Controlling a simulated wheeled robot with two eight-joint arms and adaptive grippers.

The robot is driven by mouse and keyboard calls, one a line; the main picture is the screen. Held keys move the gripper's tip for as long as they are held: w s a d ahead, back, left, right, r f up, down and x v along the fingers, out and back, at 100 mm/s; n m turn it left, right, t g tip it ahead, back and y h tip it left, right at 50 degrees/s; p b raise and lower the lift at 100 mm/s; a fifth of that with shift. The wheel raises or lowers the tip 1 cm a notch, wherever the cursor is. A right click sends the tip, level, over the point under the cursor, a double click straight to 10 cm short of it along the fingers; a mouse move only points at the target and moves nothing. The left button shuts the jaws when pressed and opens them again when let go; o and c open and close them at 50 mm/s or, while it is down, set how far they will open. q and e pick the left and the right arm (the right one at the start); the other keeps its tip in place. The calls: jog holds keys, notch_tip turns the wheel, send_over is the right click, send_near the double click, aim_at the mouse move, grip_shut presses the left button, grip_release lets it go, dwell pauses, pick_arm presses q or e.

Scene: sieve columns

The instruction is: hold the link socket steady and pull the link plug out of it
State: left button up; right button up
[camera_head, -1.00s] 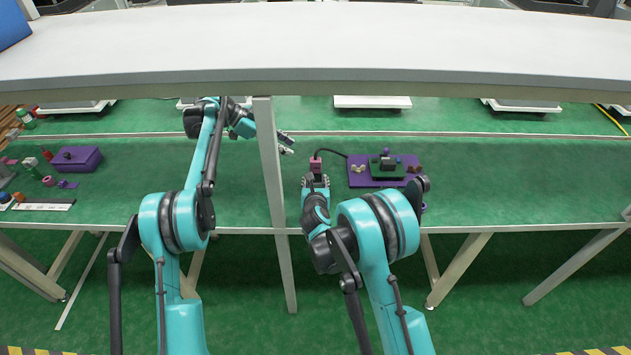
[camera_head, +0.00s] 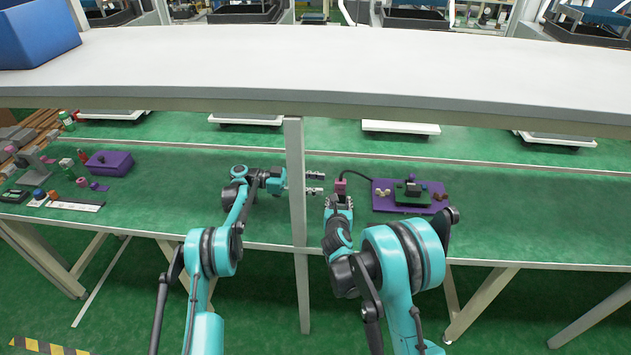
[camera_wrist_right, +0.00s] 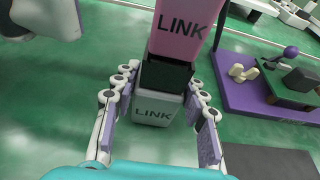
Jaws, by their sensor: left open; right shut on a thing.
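The pink block marked LINK (camera_head: 340,187), with a black cable, looks like the link plug; it also shows in the right wrist view (camera_wrist_right: 182,35). Below it is a pale grey block marked LINK (camera_wrist_right: 155,108) with a dark upper part, apparently the link socket. The two look joined; how deep the pink one sits is unclear. My right gripper (camera_head: 338,201) is shut on the grey block, its fingers on either side in the wrist view (camera_wrist_right: 160,92). My left gripper (camera_head: 318,183) is open and empty, just left of the pink block, fingers pointing right.
A purple board (camera_head: 382,205) with a dark green unit (camera_head: 411,196) lies right of the pink block; the cable (camera_head: 357,174) runs towards it. A grey post (camera_head: 298,200) stands before my left arm. A purple box (camera_head: 109,163) is far left. A white shelf (camera_head: 330,60) spans above.

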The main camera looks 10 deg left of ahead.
aim_at(340, 188)
pick_arm(q)
jog(key=d, duration=1.2)
jog(key=shift+s+f, duration=0.1)
grip_shut()
